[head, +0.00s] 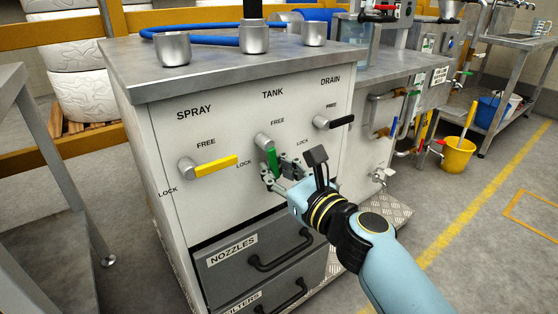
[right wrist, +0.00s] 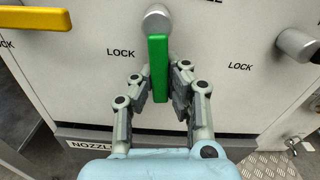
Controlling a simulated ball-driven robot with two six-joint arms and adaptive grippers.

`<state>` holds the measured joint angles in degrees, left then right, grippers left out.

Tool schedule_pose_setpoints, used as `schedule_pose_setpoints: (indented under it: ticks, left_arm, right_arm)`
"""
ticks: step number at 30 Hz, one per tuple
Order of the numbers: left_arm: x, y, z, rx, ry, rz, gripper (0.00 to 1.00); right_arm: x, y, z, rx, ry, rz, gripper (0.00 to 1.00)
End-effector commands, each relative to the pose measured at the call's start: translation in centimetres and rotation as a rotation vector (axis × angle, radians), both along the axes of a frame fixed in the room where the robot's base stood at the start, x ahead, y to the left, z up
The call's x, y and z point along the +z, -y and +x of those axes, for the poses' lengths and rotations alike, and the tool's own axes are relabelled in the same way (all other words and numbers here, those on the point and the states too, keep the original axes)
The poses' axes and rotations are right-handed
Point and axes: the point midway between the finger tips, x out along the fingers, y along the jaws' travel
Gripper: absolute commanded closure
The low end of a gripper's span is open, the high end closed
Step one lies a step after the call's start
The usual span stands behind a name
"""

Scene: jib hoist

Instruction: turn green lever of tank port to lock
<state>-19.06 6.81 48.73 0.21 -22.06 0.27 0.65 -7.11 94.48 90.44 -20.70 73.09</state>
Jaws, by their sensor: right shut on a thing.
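The green lever (head: 272,160) sits on a round metal hub (head: 263,141) under the TANK label on the white cabinet front. It points down from the hub, with FREE printed above and LOCK to its lower left. My right gripper (head: 275,169) is shut on the lower part of the green lever, which hides its end in the head view. In the right wrist view the green lever (right wrist: 158,68) hangs straight down between the two fingers (right wrist: 160,85). My left gripper is not in view.
The yellow SPRAY lever (head: 214,167) is to the left and the black DRAIN lever (head: 341,121) to the upper right. Below are grey drawers (head: 222,270) with black handles. A blue hose (head: 215,41) lies on the cabinet top.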

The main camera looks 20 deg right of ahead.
Motion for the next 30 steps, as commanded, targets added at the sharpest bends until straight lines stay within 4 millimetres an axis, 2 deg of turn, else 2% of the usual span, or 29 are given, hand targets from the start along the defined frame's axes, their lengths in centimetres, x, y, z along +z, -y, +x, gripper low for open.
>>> schedule_pose_setpoints:
  ticks: [12, 27, 28, 30]
  left_arm:
    - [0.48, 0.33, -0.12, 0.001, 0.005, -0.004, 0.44]
    - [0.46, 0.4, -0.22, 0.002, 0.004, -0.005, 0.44]
    - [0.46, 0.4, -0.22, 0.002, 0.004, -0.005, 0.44]
    - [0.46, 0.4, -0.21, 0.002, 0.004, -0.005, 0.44]
  right_arm:
    - [-0.47, -0.8, -0.47, 0.001, -0.062, 0.146, 1.0]
    - [-0.53, -0.87, -0.52, 0.001, -0.067, 0.162, 1.0]
    - [-0.54, -0.86, -0.52, 0.001, -0.067, 0.162, 0.89]
    - [-0.51, -0.86, -0.5, 0.001, -0.067, 0.161, 0.8]
